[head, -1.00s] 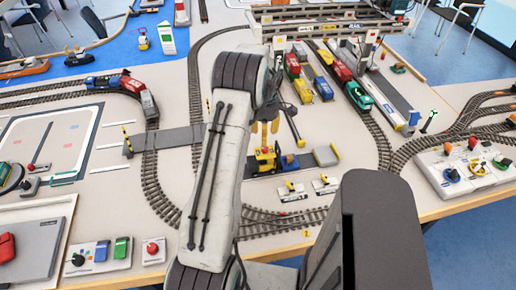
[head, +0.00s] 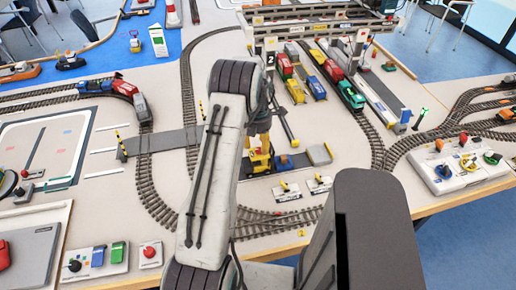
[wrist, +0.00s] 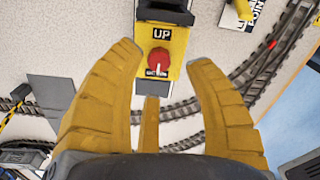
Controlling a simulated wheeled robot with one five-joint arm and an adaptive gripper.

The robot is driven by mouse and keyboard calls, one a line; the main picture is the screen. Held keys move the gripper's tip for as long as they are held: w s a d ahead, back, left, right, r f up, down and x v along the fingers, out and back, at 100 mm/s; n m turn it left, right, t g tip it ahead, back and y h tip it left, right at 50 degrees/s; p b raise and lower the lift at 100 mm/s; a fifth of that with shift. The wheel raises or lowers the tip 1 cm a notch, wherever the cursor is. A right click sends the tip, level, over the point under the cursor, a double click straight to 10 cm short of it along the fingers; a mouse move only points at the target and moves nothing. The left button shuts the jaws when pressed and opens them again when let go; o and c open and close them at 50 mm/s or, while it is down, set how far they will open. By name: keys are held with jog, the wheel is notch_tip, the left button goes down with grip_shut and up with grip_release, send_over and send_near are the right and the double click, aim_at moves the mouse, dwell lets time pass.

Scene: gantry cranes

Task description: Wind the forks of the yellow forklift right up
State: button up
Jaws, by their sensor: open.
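The yellow forklift (head: 262,162) stands on the table beyond my arm, partly hidden by it in the head view. In the wrist view its yellow top plate (wrist: 176,43) carries a black "UP" label and a round red knob (wrist: 158,60) with a white mark. My gripper (wrist: 165,57) is open over the forklift, with its yellow fingers to the left and right of the knob. Clear gaps show between the fingers and the knob, and nothing is held. The height left between fingertips and knob is hard to tell. The forks cannot be made out.
A blue block (head: 284,162) and a grey plate (head: 319,154) lie right of the forklift. Two small yellow-lever switches (head: 287,191) stand in front. Curved track (head: 160,195) runs to the left. A gantry crane (head: 315,25) spans trains behind. A control box (head: 460,165) is at right.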

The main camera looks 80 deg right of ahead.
aim_at(258, 150)
jog(key=shift+f+p, duration=0.3)
jog(key=shift+f, duration=1.25)
jog(key=shift+c, duration=0.2)
grip_shut()
